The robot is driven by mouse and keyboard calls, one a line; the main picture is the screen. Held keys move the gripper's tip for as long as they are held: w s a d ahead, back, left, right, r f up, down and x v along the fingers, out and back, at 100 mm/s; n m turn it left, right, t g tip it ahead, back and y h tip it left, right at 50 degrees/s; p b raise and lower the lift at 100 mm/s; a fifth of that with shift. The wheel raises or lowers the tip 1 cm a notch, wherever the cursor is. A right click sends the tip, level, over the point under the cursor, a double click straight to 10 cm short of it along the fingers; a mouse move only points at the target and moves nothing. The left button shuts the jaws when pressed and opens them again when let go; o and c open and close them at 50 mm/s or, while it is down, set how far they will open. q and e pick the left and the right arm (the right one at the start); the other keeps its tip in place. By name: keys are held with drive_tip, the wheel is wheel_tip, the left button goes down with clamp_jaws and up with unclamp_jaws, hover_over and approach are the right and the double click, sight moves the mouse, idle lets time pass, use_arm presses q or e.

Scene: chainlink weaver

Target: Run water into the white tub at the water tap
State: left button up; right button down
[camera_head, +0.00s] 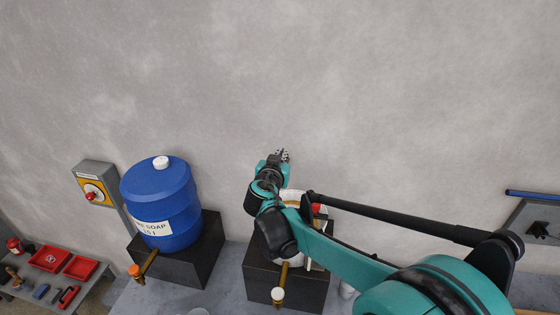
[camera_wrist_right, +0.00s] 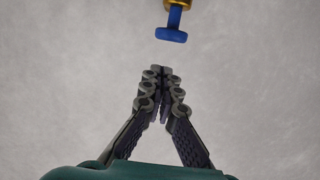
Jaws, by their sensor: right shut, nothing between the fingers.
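My right gripper (camera_head: 283,155) is raised in front of the grey wall in the head view, shut and empty. In the right wrist view its fingertips (camera_wrist_right: 158,72) meet, with nothing between them. Just beyond them, a blue T-shaped handle (camera_wrist_right: 172,35) on a brass fitting (camera_wrist_right: 180,4) shows at the top edge, apart from the fingers; it looks like a tap. I cannot pick out that fitting in the head view. No white tub is clearly seen; only a pale rim (camera_head: 199,311) shows at the bottom edge. My left gripper is not in view.
A blue soap drum (camera_head: 160,205) with an orange-knobbed tap (camera_head: 136,271) stands on a black block. A white container (camera_head: 294,196) on another block is mostly hidden by my right arm; a brass tap (camera_head: 279,294) sits below. A yellow-and-grey switch box (camera_head: 94,186) is on the wall.

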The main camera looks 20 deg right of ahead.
drive_tip(key=b+v, duration=0.1)
drive_tip(key=v, duration=0.9)
drive_tip(key=shift+w+f, duration=0.1)
drive_tip(key=shift+f, duration=0.1)
